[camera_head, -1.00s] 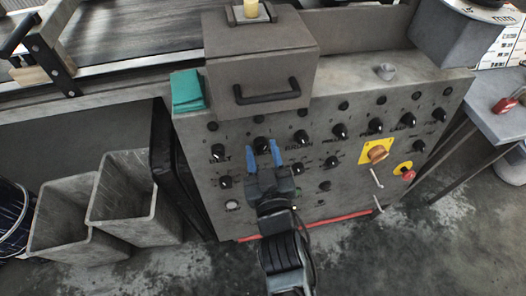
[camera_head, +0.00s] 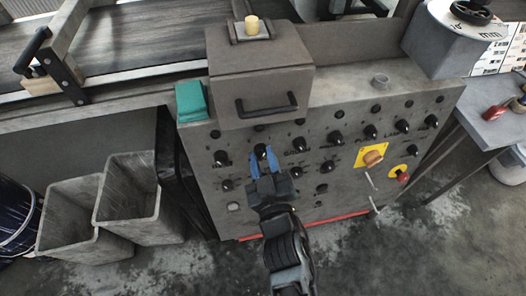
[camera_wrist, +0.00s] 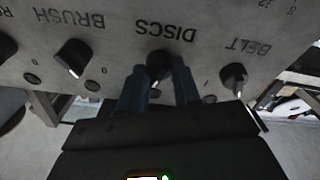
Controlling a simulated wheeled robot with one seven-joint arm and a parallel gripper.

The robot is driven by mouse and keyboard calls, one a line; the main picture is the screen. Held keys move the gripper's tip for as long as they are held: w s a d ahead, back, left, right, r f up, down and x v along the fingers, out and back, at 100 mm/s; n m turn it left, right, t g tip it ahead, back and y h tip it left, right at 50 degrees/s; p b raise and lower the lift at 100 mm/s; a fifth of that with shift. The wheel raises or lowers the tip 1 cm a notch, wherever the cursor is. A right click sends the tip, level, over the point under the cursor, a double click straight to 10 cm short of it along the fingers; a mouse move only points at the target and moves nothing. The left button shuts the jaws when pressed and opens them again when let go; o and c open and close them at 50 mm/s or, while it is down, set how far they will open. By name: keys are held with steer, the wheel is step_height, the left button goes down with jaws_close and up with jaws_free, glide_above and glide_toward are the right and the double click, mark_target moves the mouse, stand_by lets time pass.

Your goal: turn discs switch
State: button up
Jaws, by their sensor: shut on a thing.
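The DISCS switch is a black rotary knob (camera_wrist: 158,64) on the grey control panel (camera_head: 330,205). In the wrist view it sits just under the upside-down word DISCS, between the BRUSH knob (camera_wrist: 73,58) and the BELT knob (camera_wrist: 233,78). My gripper (camera_head: 262,155) has its blue fingers on either side of the DISCS knob and is shut on it; it also shows in the wrist view (camera_wrist: 159,85).
Several other black knobs fill the panel. A yellow-backed orange switch (camera_head: 372,158) and a red button (camera_head: 403,176) are at the right. A box with a black handle (camera_head: 266,104) juts out above. Two grey bins (camera_head: 128,205) stand at left.

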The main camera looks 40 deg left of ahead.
steer(key=n+p, duration=0.1)
steer(key=n, duration=0.1)
steer(key=n+g+p, duration=0.1)
steer(key=n+p, duration=0.1)
steer(key=n, duration=0.1)
steer(key=shift+w+d+r+y+p, duration=0.1)
steer(key=shift+r+y+p, duration=0.05)
steer(key=shift+y+p, duration=0.15)
steer(key=n+g+p, duration=0.1)
steer(key=n+p, duration=0.1)
steer(key=n, duration=0.4)
steer(key=shift+n, duration=0.3)
steer(key=o, duration=1)
steer(key=shift+o, duration=0.2)
steer(key=p+v, duration=0.1)
steer(key=v, duration=0.6)
steer(key=shift+s+d, duration=0.2)
steer(key=shift+d, duration=0.15)
